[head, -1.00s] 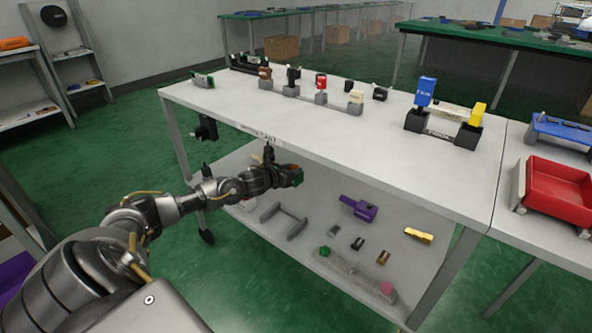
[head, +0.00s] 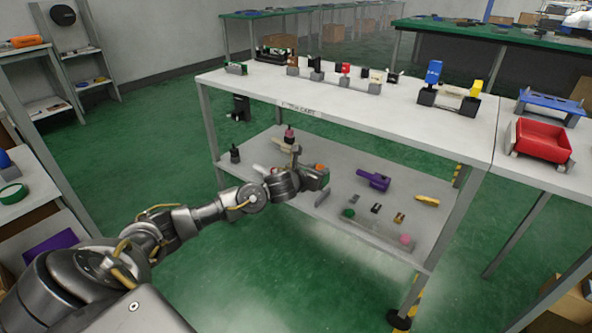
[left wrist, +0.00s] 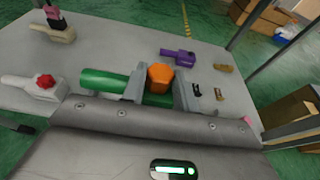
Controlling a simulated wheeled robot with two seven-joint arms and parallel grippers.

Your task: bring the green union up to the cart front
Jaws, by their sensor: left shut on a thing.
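My left gripper (head: 318,178) is in front of the cart's lower shelf (head: 380,235), shut on the green union. In the left wrist view its grey fingers (left wrist: 156,90) stand around the union's middle. There the green union (left wrist: 102,81) is a green cylinder lying crosswise, with an orange hexagonal part (left wrist: 160,77) at the fingers. In the head view the gripper mostly hides the union. The cart front carries a label (head: 300,110) along the edge of its white top. My right gripper is not in view.
The lower shelf holds a purple part (head: 374,181), a yellow part (head: 427,200) and other small pieces. A black fixture (head: 241,108) hangs at the cart's left front. Blue and yellow lever fixtures stand on top. Green floor before the cart is clear.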

